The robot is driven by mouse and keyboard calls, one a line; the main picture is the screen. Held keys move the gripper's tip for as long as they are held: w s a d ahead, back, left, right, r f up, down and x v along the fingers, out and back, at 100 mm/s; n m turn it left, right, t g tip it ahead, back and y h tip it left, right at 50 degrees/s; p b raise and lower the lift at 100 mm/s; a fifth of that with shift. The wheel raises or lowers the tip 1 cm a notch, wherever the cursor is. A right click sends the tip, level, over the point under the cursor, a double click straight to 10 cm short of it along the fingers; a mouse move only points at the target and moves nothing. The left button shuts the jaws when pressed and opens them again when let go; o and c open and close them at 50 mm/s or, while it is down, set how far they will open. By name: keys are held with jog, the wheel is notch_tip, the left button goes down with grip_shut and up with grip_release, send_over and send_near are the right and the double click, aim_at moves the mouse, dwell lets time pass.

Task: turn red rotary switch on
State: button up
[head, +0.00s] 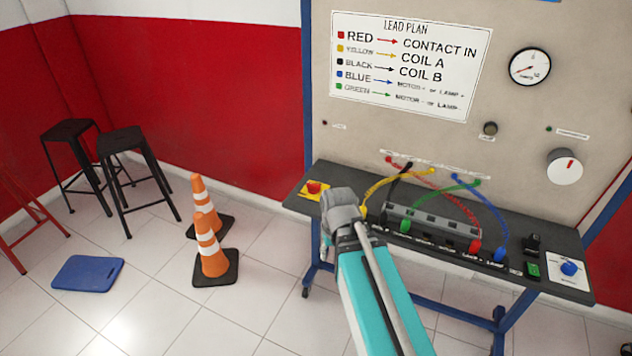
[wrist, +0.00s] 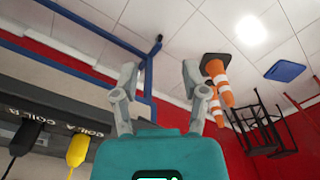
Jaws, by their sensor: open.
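No plainly red rotary switch shows in the head view. A round white dial (head: 565,167) with a red mark is on the right of the upright panel. A red mushroom-shaped button (head: 314,187) on a yellow plate is at the left end of the bench. A blue knob (head: 569,268) on a white plate is at the right end. My arm's end is by the bench's left front, in front of the sockets and well left of the dial. In the wrist view my gripper (wrist: 160,76) is open, with nothing between its fingers.
Coloured leads (head: 449,203) arch over the dark bench (head: 560,285). A gauge (head: 530,67) and a lead plan (head: 403,66) are on the panel. Traffic cones (head: 212,258), black stools (head: 128,147) and a blue board (head: 87,273) stand or lie on the left floor.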

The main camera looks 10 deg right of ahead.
jog(key=w+d+r+n+t+y+p, duration=0.15)
jog(key=w+r+n+p, duration=0.5)
jog(key=w, duration=0.65)
jog(key=n+t+y+p, duration=0.1)
jog(key=n+y+p, duration=0.1)
jog(key=n+p, duration=0.35)
send_near(313, 184)
notch_tip(313, 184, up, 4)
jog(key=d+m+p, duration=0.1)
jog(key=m, duration=0.1)
jog(key=shift+s+d, duration=0.2)
jog(key=shift+s, duration=0.25)
jog(key=b+x, duration=1.2)
jog(key=x, duration=0.1)
jog(key=shift+f+b, duration=0.3)
jog(key=shift+f, duration=0.05)
